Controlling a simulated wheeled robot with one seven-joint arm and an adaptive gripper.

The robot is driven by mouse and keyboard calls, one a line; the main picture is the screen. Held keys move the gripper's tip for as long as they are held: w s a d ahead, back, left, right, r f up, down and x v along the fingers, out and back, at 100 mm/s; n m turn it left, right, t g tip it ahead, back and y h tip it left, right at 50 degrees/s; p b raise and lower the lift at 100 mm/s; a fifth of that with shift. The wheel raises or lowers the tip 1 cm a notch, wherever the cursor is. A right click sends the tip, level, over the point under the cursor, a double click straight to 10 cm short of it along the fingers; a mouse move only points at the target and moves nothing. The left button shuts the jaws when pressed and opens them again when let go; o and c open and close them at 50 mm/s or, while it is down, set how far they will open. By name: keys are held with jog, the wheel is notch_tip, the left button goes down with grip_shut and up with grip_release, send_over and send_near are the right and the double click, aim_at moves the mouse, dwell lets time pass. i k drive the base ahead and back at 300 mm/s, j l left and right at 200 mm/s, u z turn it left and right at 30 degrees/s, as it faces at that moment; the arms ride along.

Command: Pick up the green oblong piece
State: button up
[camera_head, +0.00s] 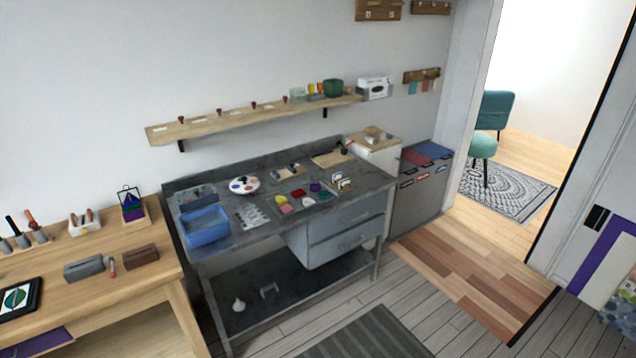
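A small green piece (325,195) lies on the dark grey workbench (258,234), at the right end of a group of small coloured pieces. It is too small to tell whether its shape is oblong. A purple piece (315,187) lies just behind it, and a dark red piece (299,193) lies to its left. A yellow piece (281,199) and a pink piece (286,209) lie further left. My gripper is not in view.
A blue basin (206,226) stands at the bench's left end. A white round palette (244,185) sits behind the pieces. Small upright cards (342,183) stand right of the green piece. A wooden shelf (230,122) hangs above.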

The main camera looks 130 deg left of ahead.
aim_at(341, 182)
jog(key=u, duration=4.05)
